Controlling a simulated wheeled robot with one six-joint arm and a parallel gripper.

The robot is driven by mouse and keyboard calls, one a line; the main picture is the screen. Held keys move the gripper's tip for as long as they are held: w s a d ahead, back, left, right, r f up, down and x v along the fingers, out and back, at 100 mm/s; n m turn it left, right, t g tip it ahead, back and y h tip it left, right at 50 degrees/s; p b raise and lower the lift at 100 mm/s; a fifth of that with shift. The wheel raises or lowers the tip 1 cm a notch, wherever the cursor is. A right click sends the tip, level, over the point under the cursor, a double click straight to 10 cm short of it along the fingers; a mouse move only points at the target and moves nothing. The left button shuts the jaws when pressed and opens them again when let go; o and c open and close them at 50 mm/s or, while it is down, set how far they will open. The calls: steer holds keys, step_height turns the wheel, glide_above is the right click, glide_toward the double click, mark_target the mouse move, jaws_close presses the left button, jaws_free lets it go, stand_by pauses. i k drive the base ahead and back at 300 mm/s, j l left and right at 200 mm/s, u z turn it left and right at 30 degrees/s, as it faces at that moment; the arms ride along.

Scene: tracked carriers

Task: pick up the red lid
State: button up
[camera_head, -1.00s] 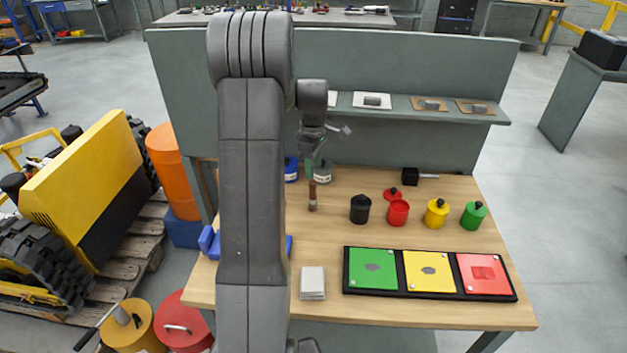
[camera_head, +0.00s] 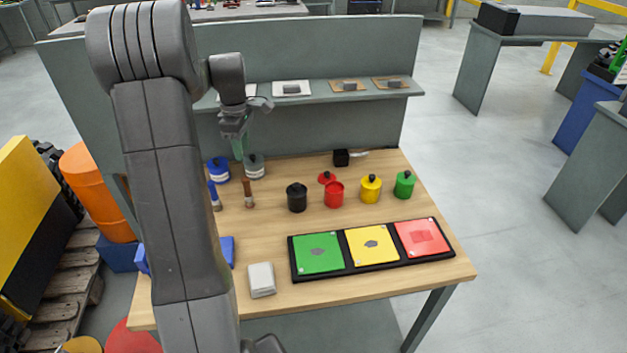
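The red lid (camera_head: 327,178), a small red disc with a dark knob, lies on the wooden table just behind and left of the red pot (camera_head: 334,196). The pot partly overlaps it in the view. My gripper (camera_head: 238,143) hangs near the back panel, left of the lid and higher, clearly apart from it. A small greenish part shows below the gripper; I cannot tell whether it is a finger or something held. The fingertips are too small to judge.
A black pot (camera_head: 297,198), a yellow pot (camera_head: 371,189) and a green pot (camera_head: 404,185) stand beside the red pot. A black tray (camera_head: 374,270) with coloured plates lies in front. A small black box (camera_head: 341,158) stands behind the lid. A shelf (camera_head: 330,98) juts out above.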

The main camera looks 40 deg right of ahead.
mark_target(323, 178)
steer(key=z, duration=1.6)
